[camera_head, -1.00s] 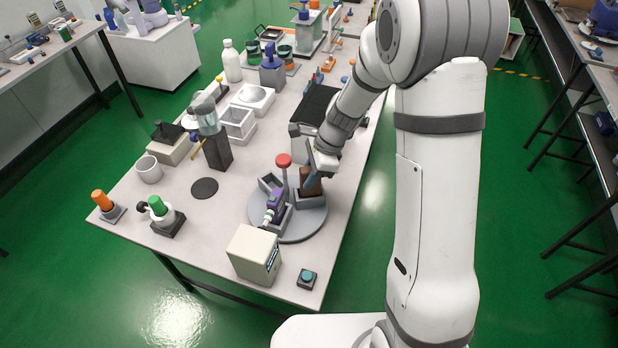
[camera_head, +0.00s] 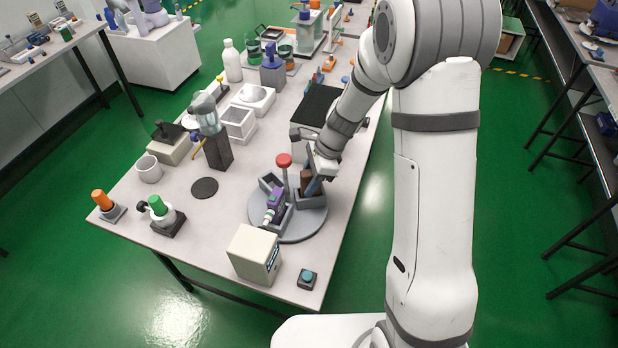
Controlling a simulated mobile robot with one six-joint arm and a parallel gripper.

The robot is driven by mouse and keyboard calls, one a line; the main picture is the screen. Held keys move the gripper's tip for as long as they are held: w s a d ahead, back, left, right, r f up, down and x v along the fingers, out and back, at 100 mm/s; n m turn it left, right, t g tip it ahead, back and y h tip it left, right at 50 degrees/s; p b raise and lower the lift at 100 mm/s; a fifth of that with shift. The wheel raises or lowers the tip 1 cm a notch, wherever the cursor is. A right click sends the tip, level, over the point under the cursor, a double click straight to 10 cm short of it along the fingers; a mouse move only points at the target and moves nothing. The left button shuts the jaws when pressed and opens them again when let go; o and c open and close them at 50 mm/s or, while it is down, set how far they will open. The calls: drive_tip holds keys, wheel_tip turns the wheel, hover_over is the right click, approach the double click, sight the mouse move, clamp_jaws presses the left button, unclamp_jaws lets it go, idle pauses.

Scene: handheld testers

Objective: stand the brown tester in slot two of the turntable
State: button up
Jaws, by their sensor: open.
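The brown tester (camera_head: 306,182) stands in a grey slot holder at the right side of the round grey turntable (camera_head: 310,230). My gripper (camera_head: 314,182) is open, right at the tester's right side. One finger overlaps part of the tester, and I cannot tell whether it touches. A purple tester (camera_head: 276,198) sits in the front slot of the turntable. A third grey slot (camera_head: 268,181) at the back left looks empty. The slot numbers are not readable.
A beige box (camera_head: 255,254) and a small button box (camera_head: 307,279) stand in front of the turntable. A dark block with a clear-topped device (camera_head: 217,150) and a black disc (camera_head: 204,188) lie to the left.

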drive_tip(key=v, duration=1.1)
drive_tip(key=shift+r, duration=0.25)
drive_tip(key=s+d+r+n+t+h, duration=0.1)
drive_tip(key=s+d+r+n, duration=0.3)
drive_tip(key=s+n, duration=0.4)
drive_tip(key=s+d+r+n+t+h, duration=0.2)
drive_tip(key=s+d+r+n, duration=0.3)
drive_tip(key=s+n, duration=0.3)
drive_tip(key=shift+s+d+t+h, duration=0.4)
drive_tip(key=shift+s+h, duration=0.4)
drive_tip(key=shift+s, duration=1.2)
drive_tip(key=shift+c, duration=1)
